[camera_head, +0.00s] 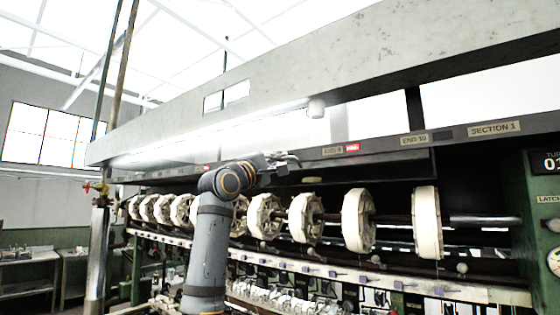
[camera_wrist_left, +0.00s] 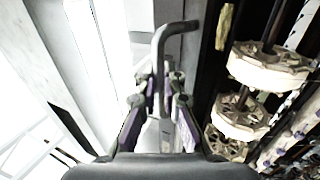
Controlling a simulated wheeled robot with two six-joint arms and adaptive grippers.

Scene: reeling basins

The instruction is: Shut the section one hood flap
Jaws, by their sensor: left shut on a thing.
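The section 1 label (camera_head: 494,129) sits at the right end of a dark rail below the long pale hood (camera_head: 330,65). A dark panel (camera_head: 385,165) runs under this rail, above the reels; I cannot tell exactly how far the flap is open. My left gripper (camera_head: 284,160) is up at the panel's edge, left of the red tag. In the left wrist view my left gripper (camera_wrist_left: 163,88) is shut on a grey bent bar handle (camera_wrist_left: 160,45), which stands out beside a grey panel (camera_wrist_left: 172,14). The fingers partly cover the handle. My right gripper is not in view.
A green end post (camera_head: 543,230) stands at the right. A pipe with a red valve (camera_head: 98,187) stands at the left.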

